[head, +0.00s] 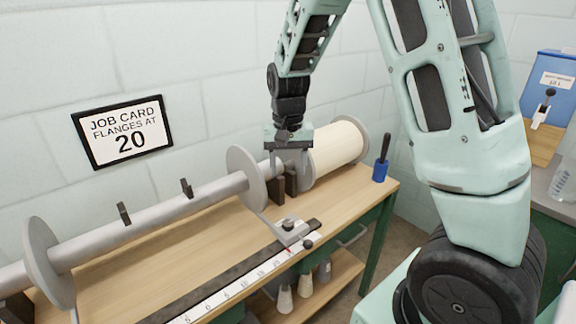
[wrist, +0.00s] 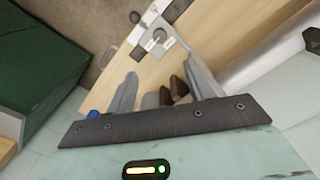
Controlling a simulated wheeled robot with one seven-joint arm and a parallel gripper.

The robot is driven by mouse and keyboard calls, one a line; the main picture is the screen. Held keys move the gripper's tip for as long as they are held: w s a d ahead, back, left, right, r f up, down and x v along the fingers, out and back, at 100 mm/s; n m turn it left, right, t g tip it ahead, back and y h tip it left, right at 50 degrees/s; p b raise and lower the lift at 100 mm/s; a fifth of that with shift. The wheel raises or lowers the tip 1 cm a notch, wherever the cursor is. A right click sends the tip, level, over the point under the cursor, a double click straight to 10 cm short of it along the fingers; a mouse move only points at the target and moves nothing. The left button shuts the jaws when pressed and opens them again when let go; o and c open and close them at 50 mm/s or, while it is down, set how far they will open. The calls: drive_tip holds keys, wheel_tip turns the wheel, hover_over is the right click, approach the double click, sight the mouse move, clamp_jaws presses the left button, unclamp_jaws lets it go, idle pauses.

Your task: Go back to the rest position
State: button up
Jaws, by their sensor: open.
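My gripper (head: 291,163) is above the right part of the bench, close to the grey shaft (head: 165,215) and the right flange (head: 243,178). In the wrist view its two grey fingers (wrist: 160,92) are spread apart, with nothing held between them. Dark support blocks (head: 285,184) stand behind the fingertips in the head view; whether they touch cannot be told. The left flange (head: 42,262) is on the shaft at the far left.
A scale (head: 235,287) with a slider (head: 291,231) runs along the bench's front edge. A cream roll (head: 338,148) lies right of the gripper. A blue holder (head: 380,171) stands at the right end. A job card (head: 123,131) reading 20 hangs on the wall.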

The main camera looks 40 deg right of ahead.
drive_tip(key=shift+a, duration=0.1)
idle(0.3)
drive_tip(key=s+a+r+n+y, duration=0.1)
drive_tip(key=s+a+r+n, duration=0.1)
drive_tip(key=s+a+n, duration=0.5)
drive_tip(key=s+a+r, duration=0.1)
drive_tip(key=s+a, duration=0.3)
drive_tip(key=a, duration=0.7)
drive_tip(key=s+a+n, duration=0.3)
drive_tip(key=s, duration=0.4)
drive_tip(key=s+a+n, duration=0.3)
drive_tip(key=s+n, duration=0.1)
drive_tip(key=s, duration=0.3)
drive_tip(key=shift+s+r, duration=0.15)
drive_tip(key=shift+r, duration=0.1)
drive_tip(key=shift+a, duration=0.1)
